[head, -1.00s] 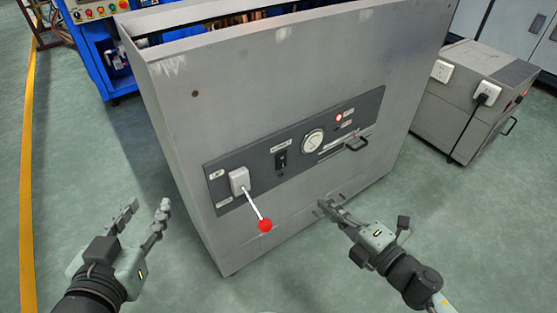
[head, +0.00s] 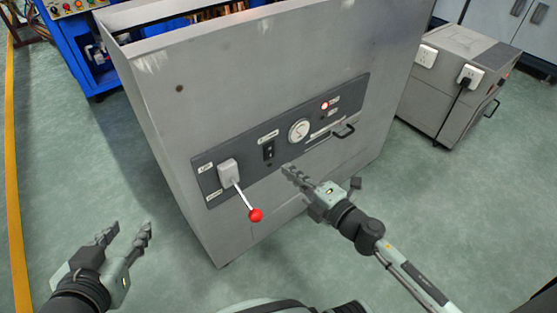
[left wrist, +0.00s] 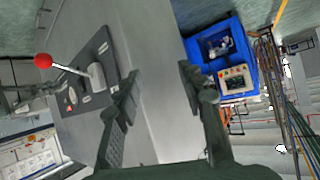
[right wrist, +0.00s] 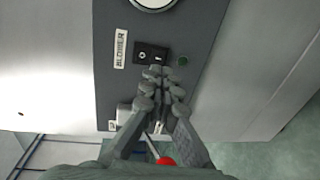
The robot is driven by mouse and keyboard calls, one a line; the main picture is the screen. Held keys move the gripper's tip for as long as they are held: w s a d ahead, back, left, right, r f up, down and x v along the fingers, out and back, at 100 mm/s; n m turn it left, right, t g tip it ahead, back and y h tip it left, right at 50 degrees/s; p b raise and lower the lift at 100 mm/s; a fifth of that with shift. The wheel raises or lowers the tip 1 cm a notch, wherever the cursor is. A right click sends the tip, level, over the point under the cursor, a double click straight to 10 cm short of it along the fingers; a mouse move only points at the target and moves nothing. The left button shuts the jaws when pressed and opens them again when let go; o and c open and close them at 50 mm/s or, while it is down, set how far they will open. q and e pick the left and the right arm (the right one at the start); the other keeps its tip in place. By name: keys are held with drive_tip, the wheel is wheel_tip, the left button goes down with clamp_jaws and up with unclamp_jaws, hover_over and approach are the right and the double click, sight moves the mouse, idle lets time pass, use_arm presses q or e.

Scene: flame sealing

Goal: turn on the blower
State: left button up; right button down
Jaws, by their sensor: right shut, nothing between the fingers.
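The blower switch (head: 268,150) is a black rocker on the dark control panel (head: 210,178) of the grey cabinet. In the right wrist view the switch (right wrist: 151,52) sits beside a "BLOWER" label (right wrist: 120,48), with a small green indicator next to it. My right gripper (head: 287,170) is shut and empty, its fingertips close in front of the panel just below and right of the switch. In the right wrist view the fingertips (right wrist: 158,72) overlap the switch's lower edge; I cannot tell whether they touch. My left gripper (head: 130,230) is open and empty, left of the cabinet.
A lever with a red ball (head: 256,215) sticks out from the panel left of the switch. A smaller grey box (head: 435,95) with sockets stands at right. The floor at left is clear.

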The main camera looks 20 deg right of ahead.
sight(271, 157)
drive_tip(key=x, duration=0.5)
use_arm(q)
drive_tip(key=shift+s+a+f+g, duration=0.3)
drive_tip(key=shift+s+a+f, duration=0.15)
drive_tip(key=shift+a+f, duration=0.2)
drive_tip(key=shift+w+d, duration=0.1)
